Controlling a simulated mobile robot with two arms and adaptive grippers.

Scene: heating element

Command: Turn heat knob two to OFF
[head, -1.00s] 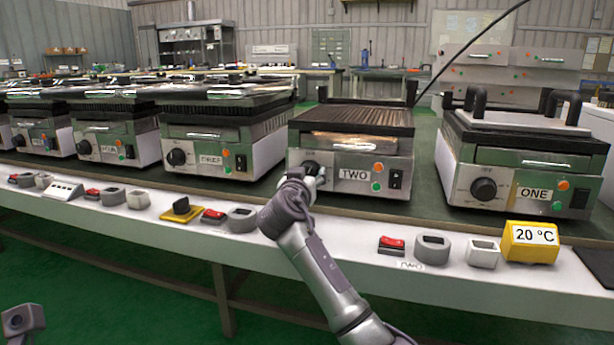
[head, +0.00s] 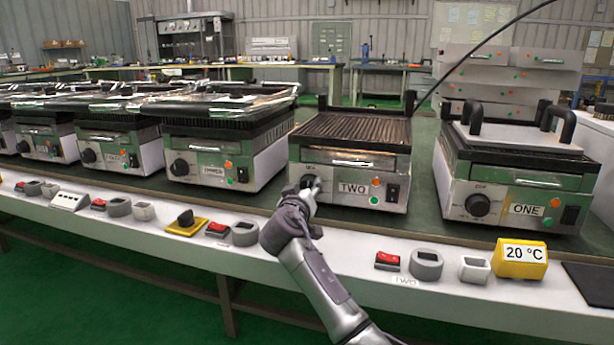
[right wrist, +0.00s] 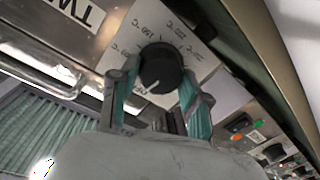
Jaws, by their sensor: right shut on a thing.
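The appliance labelled TWO (head: 352,165) stands at the centre of the head view, with a ribbed black top plate. My right gripper (head: 312,184) is at the left of its front panel, where it covers much of the knob. In the right wrist view, heat knob two (right wrist: 162,66) is round and black, with a white pointer line toward the lower left. The fingers of my right gripper (right wrist: 158,84) lie on both sides of the knob and are shut on it. Temperature marks ring the knob; the mark by the pointer is partly hidden. My left gripper is out of view.
Appliance ONE (head: 510,180) stands to the right, and others stand in a row to the left. Along the bench's front edge lie red switches (head: 388,260), grey blocks (head: 426,264) and a yellow 20 °C display (head: 521,258).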

